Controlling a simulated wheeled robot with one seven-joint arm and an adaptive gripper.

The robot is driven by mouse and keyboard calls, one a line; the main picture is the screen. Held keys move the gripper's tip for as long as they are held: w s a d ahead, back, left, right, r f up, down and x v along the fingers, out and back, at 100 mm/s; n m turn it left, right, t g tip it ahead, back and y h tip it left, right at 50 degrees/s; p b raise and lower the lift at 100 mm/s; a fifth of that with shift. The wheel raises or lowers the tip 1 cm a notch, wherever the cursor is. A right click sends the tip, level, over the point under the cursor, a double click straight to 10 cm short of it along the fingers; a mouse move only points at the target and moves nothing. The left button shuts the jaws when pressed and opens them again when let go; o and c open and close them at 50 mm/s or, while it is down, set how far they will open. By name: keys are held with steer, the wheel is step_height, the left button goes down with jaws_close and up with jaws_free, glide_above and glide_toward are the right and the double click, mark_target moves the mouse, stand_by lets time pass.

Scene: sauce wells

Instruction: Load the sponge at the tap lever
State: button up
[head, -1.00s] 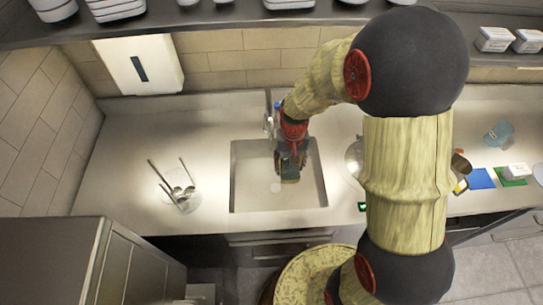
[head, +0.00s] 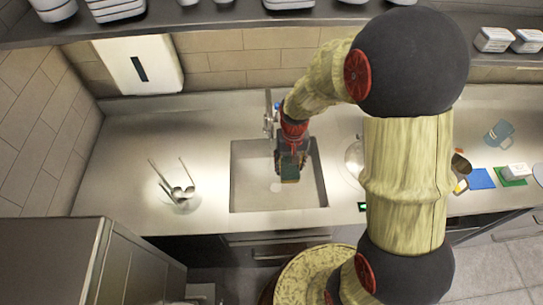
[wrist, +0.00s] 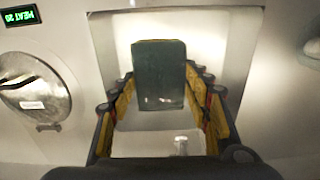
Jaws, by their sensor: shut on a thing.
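My gripper (head: 287,160) is shut on the sponge (head: 289,172), a dark green block, and holds it over the sink. In the wrist view the sponge (wrist: 158,75) sits between the two yellow-lined fingers (wrist: 159,82), with its dark face showing. The tap (head: 268,122) stands at the back edge of the sink, just left of my gripper and apart from the sponge. Its lever is too small to make out clearly, and my wrist hides part of that area. A small pale metal end, perhaps the tap's, shows in the wrist view (wrist: 181,145).
The sink basin (head: 250,190) lies under my gripper. A clear holder with several utensils (head: 180,195) stands left on the counter. A round metal lid (wrist: 33,92) and a green-lit display (wrist: 20,15) lie beside the sink. Blue (head: 481,178) and green mats lie far right.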

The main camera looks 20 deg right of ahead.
steer(key=s+d+r+p, duration=0.2)
steer(key=s+r+p, duration=0.1)
steer(key=s+r, duration=0.1)
steer(key=shift+d, duration=0.4)
steer(key=shift+s, duration=0.15)
stand_by(0.7)
